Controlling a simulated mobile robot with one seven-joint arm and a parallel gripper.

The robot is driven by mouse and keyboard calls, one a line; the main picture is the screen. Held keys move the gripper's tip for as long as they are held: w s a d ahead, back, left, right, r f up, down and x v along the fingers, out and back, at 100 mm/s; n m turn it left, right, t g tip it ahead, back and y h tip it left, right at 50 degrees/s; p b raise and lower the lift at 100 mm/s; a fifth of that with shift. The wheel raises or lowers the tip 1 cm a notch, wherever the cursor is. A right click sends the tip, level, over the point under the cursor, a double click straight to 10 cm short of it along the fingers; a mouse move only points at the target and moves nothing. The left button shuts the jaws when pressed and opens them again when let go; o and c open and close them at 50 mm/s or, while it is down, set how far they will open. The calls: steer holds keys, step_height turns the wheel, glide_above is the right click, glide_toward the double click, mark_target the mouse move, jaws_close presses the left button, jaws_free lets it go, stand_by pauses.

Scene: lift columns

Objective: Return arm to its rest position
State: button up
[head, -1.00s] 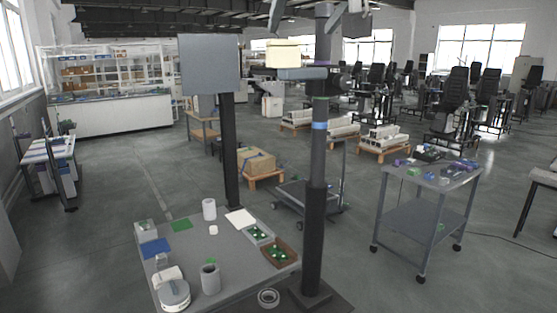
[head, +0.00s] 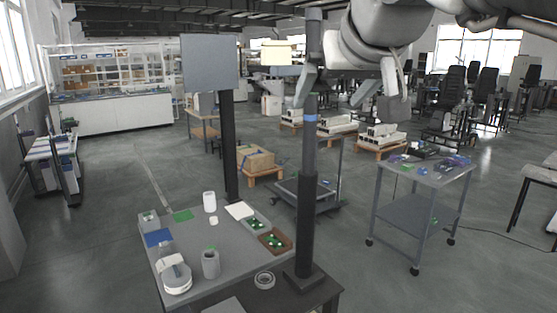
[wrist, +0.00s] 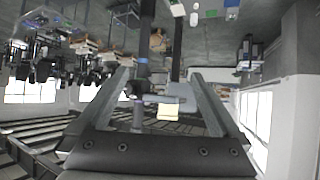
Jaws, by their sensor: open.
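My arm fills the upper right of the head view. My gripper (head: 335,88) hangs there with its two fingers apart, one close in the picture to the dark lift column (head: 307,215) with a blue band. In the wrist view, my gripper (wrist: 158,73) shows both fingers spread with nothing held between them. The column (wrist: 140,85) and a cream block (wrist: 168,112) appear beyond the fingers, in a tilted, upside-down view. In the head view the cream block (head: 276,54) shows left of the column's upper part. My arm hides some of the area behind it.
A grey table (head: 225,262) at the front holds a white cylinder (head: 209,201), a grey cylinder (head: 210,264) and small trays. A second column with a grey panel (head: 210,61) stands behind it. A wheeled cart (head: 420,215) stands right.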

steer(key=s+d+f+g, duration=0.1)
steer(key=s+d+f, duration=0.1)
steer(key=s+f, duration=0.3)
steer(key=s+d+f+m+g+h, duration=0.1)
steer(key=s+f, duration=0.5)
steer(key=f, duration=0.8)
steer(key=s+d+f+g, duration=0.3)
steer(key=s+f, duration=0.3)
steer(key=f, duration=0.3)
steer(key=shift+f+m+h, duration=0.3)
steer(key=shift+f+m, duration=0.1)
steer(key=shift+s+d, duration=0.1)
